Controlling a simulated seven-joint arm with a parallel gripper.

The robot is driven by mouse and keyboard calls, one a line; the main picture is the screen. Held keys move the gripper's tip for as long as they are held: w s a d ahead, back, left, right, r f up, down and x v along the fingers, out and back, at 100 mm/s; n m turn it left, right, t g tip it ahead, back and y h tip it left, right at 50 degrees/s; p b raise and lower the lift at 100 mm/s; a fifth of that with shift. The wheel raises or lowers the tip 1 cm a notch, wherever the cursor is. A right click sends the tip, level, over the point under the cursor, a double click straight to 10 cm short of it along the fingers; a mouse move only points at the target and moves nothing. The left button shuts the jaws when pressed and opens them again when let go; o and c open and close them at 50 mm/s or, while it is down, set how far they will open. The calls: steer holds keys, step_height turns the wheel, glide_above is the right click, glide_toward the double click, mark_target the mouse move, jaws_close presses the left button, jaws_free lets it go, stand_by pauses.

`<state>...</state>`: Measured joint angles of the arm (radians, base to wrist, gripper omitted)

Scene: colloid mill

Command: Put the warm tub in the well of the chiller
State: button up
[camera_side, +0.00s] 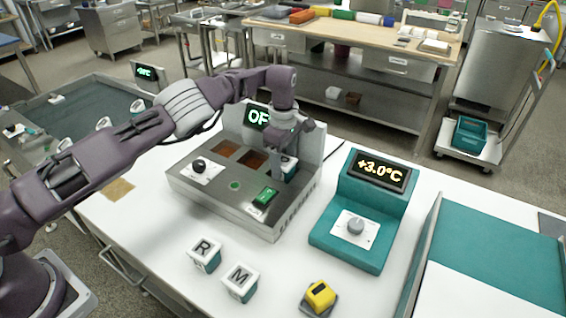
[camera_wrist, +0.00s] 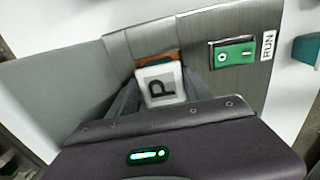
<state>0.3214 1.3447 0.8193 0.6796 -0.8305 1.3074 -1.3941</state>
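A small tub with a white lid lettered P (camera_wrist: 160,84) is between the fingers of my gripper (camera_wrist: 162,92) in the wrist view. In the side view, my gripper (camera_side: 287,170) points down around this tub at the right of a grey metal block (camera_side: 225,200) with square copper-brown wells. The fingers lie close along both sides; I cannot tell if they press on it, or how deep it sits. Tubs lettered R (camera_side: 204,254) and M (camera_side: 240,281) stand on the white table. A teal unit (camera_side: 345,245) shows +3.0°C and has a knob. No tub is visibly marked warm.
The metal block has a knob (camera_side: 199,166), a green RUN switch (camera_side: 265,196) and a partly hidden display (camera_side: 257,116) beginning "OF". A yellow block (camera_side: 320,295) sits on a dark base at the front. Bare table lies around the lettered tubs.

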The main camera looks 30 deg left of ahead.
mark_target(283, 161)
steer(key=o, duration=0.3)
steer(key=shift+s+f, duration=0.35)
steer(key=shift+f, duration=0.35)
step_height(283, 161, up, 9)
steer(key=shift+w+r, duration=0.1)
steer(key=shift+w, duration=0.05)
steer(key=s+a+r+m+t+h, duration=0.1)
steer(key=s+a+r, duration=0.2)
steer(key=r, duration=0.4)
steer(key=s+a+r+m+t, duration=0.1)
steer(key=s+a+r, duration=0.15)
steer(key=r, duration=0.45)
steer(key=s+a+r+m+t+h, duration=0.1)
steer(key=s+a+r, duration=0.2)
steer(key=r, duration=0.4)
steer(key=s+r+m, duration=0.2)
steer(key=s+m, duration=0.1)
steer(key=s, duration=0.4)
steer(key=s+r+m, duration=0.2)
steer(key=s+r, duration=0.1)
steer(key=s, duration=0.3)
steer(key=s+d+f+m+t+y, duration=0.1)
steer(key=s+f+m, duration=0.3)
steer(key=s, duration=0.6)
steer(key=s+d+f+m+t+y, duration=0.1)
steer(key=s+f+m, duration=0.3)
steer(key=s, duration=0.6)
steer(key=shift+s+m, duration=0.4)
steer(key=shift+m, duration=0.6)
